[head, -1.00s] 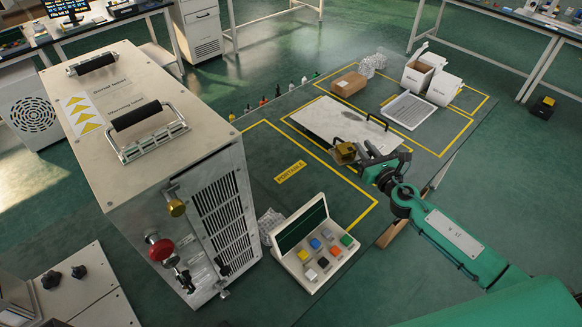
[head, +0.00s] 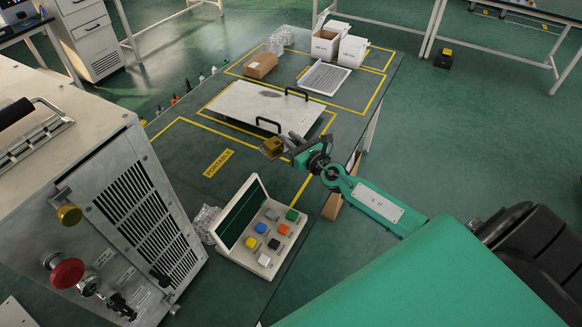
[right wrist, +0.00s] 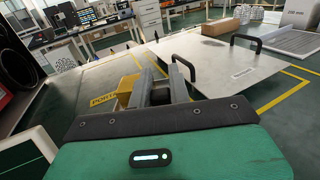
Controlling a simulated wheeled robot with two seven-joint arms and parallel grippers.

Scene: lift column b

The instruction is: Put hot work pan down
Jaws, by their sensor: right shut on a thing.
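The hot work pan (head: 250,103) is a wide, flat, pale metal sheet with two black arched handles and a dark patch. It is over the marked table top, with a dark shadow along its right and near edges. It also shows in the right wrist view (right wrist: 215,68). My right gripper (head: 286,145) is at its near edge, shut, beside the near handle (head: 267,125); the exact contact is hidden. A small brass-coloured block (head: 272,147) shows right by the fingertips. My left gripper is out of view.
A keypad console (head: 258,228) and a metal cabinet (head: 90,190) stand at the near left. A cardboard box (head: 260,66), white boxes (head: 338,45) and a ribbed tray (head: 322,77) are behind the pan.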

